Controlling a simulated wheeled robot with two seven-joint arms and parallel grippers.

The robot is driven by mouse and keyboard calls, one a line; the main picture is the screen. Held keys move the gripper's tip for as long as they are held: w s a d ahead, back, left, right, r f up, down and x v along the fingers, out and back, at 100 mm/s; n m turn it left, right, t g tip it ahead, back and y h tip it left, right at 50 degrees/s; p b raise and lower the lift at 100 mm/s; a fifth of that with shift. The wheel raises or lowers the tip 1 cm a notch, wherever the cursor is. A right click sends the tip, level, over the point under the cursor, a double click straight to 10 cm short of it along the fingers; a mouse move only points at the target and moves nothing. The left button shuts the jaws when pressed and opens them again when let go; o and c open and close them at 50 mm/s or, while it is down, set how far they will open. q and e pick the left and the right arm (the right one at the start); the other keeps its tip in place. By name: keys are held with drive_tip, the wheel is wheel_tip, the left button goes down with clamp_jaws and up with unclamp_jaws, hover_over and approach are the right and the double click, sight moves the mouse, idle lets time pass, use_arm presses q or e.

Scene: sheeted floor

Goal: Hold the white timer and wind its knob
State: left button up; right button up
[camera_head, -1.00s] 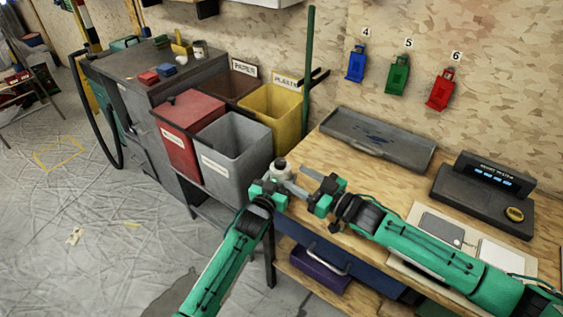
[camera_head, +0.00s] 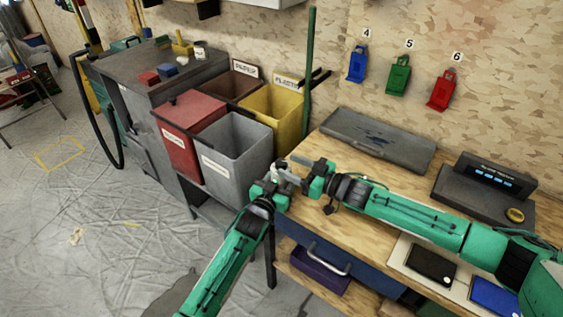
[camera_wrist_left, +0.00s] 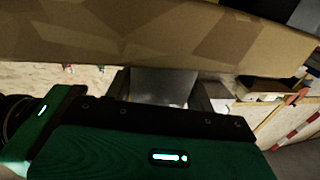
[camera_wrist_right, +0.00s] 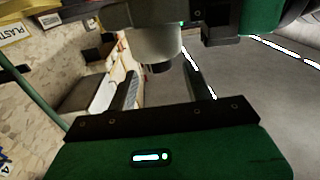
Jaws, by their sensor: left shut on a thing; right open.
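The white timer (camera_head: 276,171) is up in the air in front of the bench's left end, partly hidden in the head view. My left gripper (camera_head: 275,181) is shut on it from below. In the right wrist view the timer (camera_wrist_right: 155,43) is a pale round body with a dark knob (camera_wrist_right: 158,68) facing the jaws. My right gripper (camera_head: 292,170) is open, its fingers pointing left at the timer. In the right wrist view the knob lies between the lines of the two fingers (camera_wrist_right: 163,88); I cannot tell whether they touch it. The left wrist view does not show the timer clearly.
A grey bin (camera_head: 235,150), a red bin (camera_head: 187,135) and a yellow bin (camera_head: 277,112) stand just behind and left. The wooden bench (camera_head: 335,205) lies under my right arm, with a grey tray (camera_head: 380,141) and a dark display device (camera_head: 484,195) on it.

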sight(286, 165)
drive_tip(key=shift+x, duration=1.95)
drive_tip(key=shift+c, duration=0.2)
drive_tip(key=c, duration=0.9)
drive_tip(key=shift+a, duration=0.1)
